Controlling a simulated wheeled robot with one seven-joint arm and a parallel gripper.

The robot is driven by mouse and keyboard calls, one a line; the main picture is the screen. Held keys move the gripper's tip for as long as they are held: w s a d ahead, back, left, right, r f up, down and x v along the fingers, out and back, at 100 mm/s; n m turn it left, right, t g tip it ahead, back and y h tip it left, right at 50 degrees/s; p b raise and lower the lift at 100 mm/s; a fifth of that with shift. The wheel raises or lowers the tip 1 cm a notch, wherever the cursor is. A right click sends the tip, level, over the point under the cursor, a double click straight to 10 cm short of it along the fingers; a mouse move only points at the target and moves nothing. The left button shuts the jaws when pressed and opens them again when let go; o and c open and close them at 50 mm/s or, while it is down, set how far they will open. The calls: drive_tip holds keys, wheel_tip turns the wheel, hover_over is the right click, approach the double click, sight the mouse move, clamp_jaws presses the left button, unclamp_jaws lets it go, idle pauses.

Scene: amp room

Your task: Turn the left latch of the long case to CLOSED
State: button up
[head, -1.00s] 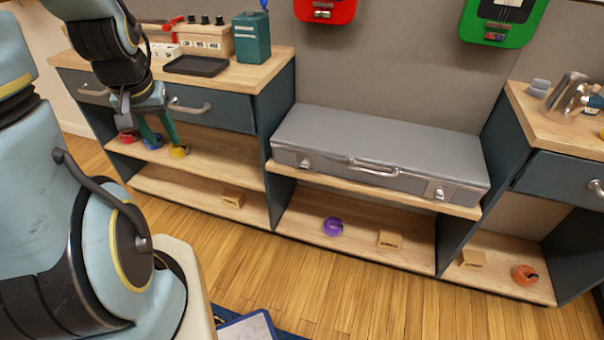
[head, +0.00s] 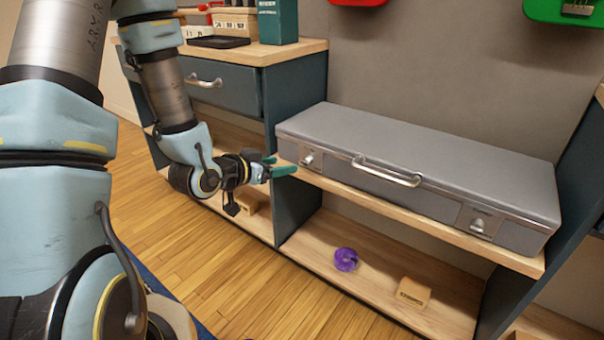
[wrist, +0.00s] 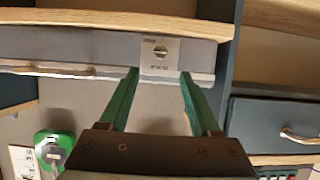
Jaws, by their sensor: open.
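The long grey case (head: 420,165) lies shut on the shelf between two cabinets. Its left latch (head: 308,159) is a small round knob on a metal plate near the left front end. In the wrist view the left latch (wrist: 160,51) shows upside down, with a knob and small lettering I cannot read. My gripper (head: 282,165) is open and empty, just in front of and left of the left latch. In the wrist view its green fingertips (wrist: 161,75) straddle the latch plate's line, apart from the knob. The right latch (head: 479,226) is on the same front face.
A handle (head: 388,171) sticks out of the case front. The wooden shelf edge (head: 400,216) runs under the case, and a dark cabinet side (head: 292,205) stands below its left end. A purple ring (head: 346,259) and wooden block (head: 412,292) lie on the lower shelf.

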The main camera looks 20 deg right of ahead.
sight(305, 161)
drive_tip(key=b+x, duration=0.2)
drive_tip(key=x, duration=0.8)
drive_tip(key=shift+w+d, duration=0.15)
drive_tip(key=shift+d, duration=0.05)
drive_tip(key=shift+c, duration=0.2)
clamp_jaws()
